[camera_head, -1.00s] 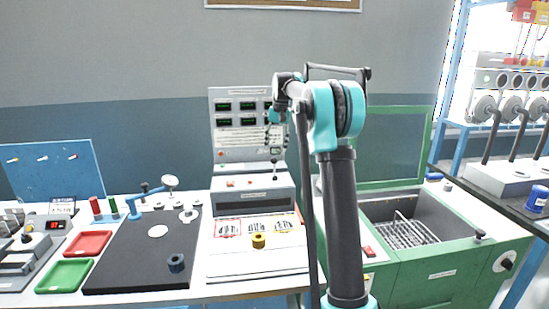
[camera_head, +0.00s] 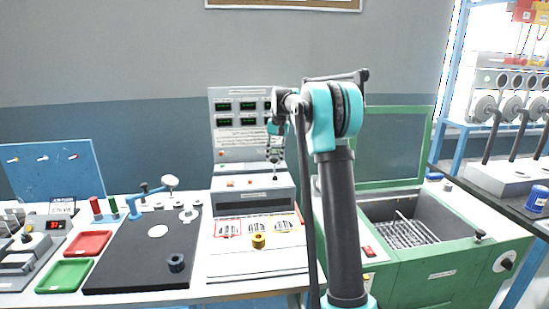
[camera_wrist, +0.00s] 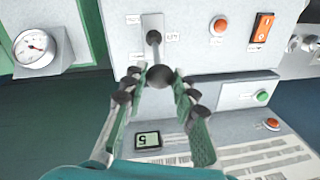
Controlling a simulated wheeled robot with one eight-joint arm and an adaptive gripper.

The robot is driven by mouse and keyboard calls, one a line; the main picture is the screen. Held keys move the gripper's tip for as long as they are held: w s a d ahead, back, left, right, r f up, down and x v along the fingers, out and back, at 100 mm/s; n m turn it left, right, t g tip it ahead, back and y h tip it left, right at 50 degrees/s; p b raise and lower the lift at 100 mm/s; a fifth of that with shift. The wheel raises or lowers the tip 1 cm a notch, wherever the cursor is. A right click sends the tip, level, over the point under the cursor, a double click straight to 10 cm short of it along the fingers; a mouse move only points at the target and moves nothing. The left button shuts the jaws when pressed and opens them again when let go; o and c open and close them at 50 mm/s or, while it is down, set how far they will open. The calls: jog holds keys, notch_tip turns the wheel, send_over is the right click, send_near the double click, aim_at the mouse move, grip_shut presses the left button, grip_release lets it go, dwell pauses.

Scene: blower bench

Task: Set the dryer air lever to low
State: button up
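A lever with a black ball knob (camera_wrist: 157,78) stands on a pale grey panel in the wrist view. Its dark base (camera_wrist: 153,38) sits in an upright plate with small labels at its sides, too small to read surely. My gripper (camera_wrist: 159,79) has its two fingers apart, one on each side of the knob. I cannot tell whether they touch it. In the head view my gripper (camera_head: 275,158) is just above the grey console, over the lever (camera_head: 275,176), and partly hides it.
The wrist view shows a round gauge (camera_wrist: 35,48), an orange rocker switch (camera_wrist: 262,29), a red button (camera_wrist: 220,26) and a small display (camera_wrist: 147,140) near the lever.

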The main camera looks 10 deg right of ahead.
grip_shut()
jog(key=shift+s, duration=0.15)
jog(key=shift+s+r+t, duration=0.15)
jog(key=shift+s+t, duration=0.45)
jog(key=shift+t, duration=0.2)
jog(key=s+t, duration=0.4)
jog(key=t, duration=0.1)
jog(key=shift+s+f, duration=0.2)
jog(key=shift+f, duration=0.05)
jog(key=shift+s+f, duration=0.2)
jog(key=shift+s, duration=0.35)
jog(key=o, duration=0.8)
grip_release()
